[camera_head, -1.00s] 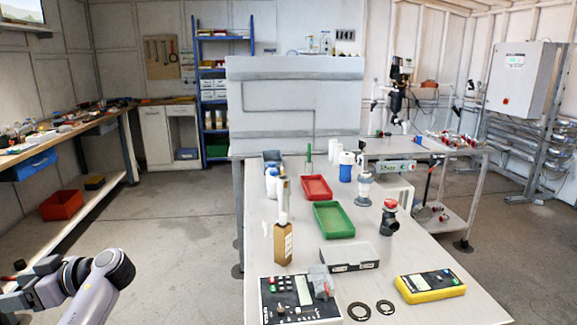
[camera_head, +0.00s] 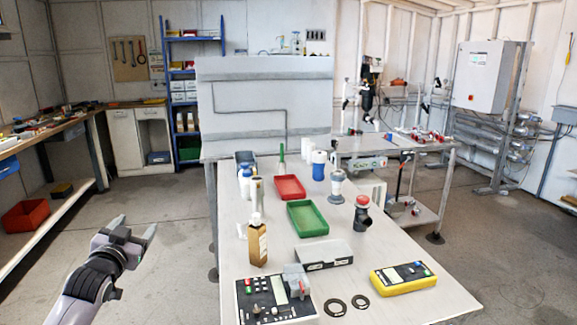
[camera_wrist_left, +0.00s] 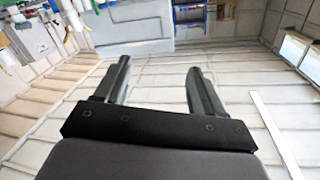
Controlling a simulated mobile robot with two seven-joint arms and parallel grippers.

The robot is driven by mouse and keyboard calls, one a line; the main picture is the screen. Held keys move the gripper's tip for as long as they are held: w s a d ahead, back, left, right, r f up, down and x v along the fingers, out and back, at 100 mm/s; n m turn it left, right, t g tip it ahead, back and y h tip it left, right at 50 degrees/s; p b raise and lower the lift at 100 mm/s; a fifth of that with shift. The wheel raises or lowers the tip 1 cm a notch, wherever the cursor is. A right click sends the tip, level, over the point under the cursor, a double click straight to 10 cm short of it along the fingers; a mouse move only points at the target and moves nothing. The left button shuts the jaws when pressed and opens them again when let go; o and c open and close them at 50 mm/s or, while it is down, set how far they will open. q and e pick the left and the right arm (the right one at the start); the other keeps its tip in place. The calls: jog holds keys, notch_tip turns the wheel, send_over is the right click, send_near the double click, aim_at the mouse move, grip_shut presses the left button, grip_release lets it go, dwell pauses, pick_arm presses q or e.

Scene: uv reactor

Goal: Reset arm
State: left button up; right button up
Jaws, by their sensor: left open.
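My left arm comes in from the lower left of the head view. Its gripper (camera_head: 136,227) is raised to the left of the white table, over the bare floor, with its fingers apart and nothing between them. The gripper touches nothing. My right gripper is not in view.
The white table (camera_head: 400,290) holds a brown bottle (camera_head: 257,243), a red tray (camera_head: 289,187), a green tray (camera_head: 307,218), a yellow meter (camera_head: 403,278) and a control box (camera_head: 274,300). A workbench (camera_head: 60,127) runs along the left. Open floor lies between.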

pick_arm(q)
jog(key=s+d+f+g+h, duration=0.1)
jog(key=s+d+f+g, duration=0.1)
jog(key=s+d+f, duration=0.55)
jog(key=s+d+f+g+h, duration=0.2)
jog(key=s+f, duration=0.7)
jog(key=f, duration=0.5)
jog(key=s+d+f+g, duration=0.1)
jog(key=s+d+f, duration=0.2)
jog(key=s, duration=0.7)
jog(key=s+d+f+g, duration=0.2)
jog(key=s+d+f, duration=0.2)
jog(key=s, duration=0.7)
jog(key=shift+f+h, duration=0.2)
jog(key=shift+h, duration=0.2)
